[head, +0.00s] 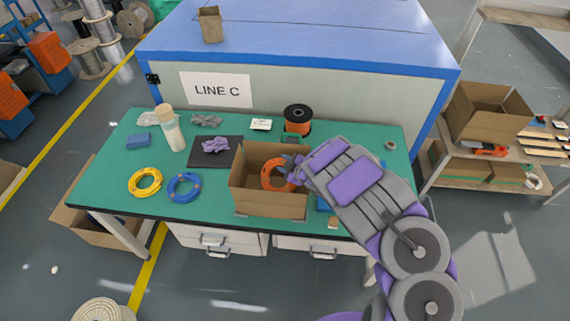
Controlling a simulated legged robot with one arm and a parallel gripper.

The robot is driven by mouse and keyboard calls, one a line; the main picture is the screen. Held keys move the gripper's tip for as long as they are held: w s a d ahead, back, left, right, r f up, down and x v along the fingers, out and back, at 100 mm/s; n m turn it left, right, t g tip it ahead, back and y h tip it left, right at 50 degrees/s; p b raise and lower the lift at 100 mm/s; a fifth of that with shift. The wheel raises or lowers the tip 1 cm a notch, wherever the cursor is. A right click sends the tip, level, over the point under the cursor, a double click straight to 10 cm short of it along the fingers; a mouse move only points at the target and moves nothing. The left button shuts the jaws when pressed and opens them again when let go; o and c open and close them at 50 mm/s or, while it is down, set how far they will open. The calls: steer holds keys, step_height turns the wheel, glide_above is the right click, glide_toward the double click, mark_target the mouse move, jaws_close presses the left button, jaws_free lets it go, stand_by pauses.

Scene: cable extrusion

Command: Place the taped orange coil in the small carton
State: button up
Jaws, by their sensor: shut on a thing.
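The orange coil (272,176) is a ring at the opening of the small open carton (268,203) on the green table. My gripper (291,170) reaches in from the right and is shut on the coil's right side. The coil is tilted, and its lower part shows against the carton's inside. I cannot tell whether it touches the carton's floor. The tape on the coil is too small to make out. My arm hides part of the table to the right of the carton.
A yellow coil (145,182) and a blue coil (184,186) lie left of the carton. The LINE C cabinet (300,90) stands at the table's back.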

steer(key=shift+a, duration=0.1)
steer(key=shift+d+f+b, duration=0.4)
steer(key=shift+d, duration=0.15)
steer(key=shift+f, duration=0.15)
steer(key=o, duration=0.7)
steer(key=shift+a, duration=0.1)
steer(key=o, duration=0.4)
steer(key=shift+a, duration=0.25)
steer(key=shift+o, duration=0.2)
steer(key=shift+d, duration=0.1)
steer(key=shift+d, duration=0.1)
steer(key=shift+r+p, duration=0.45)
steer(key=shift+r, duration=0.15)
steer(key=v, duration=1.2)
steer(key=shift+p, duration=0.45)
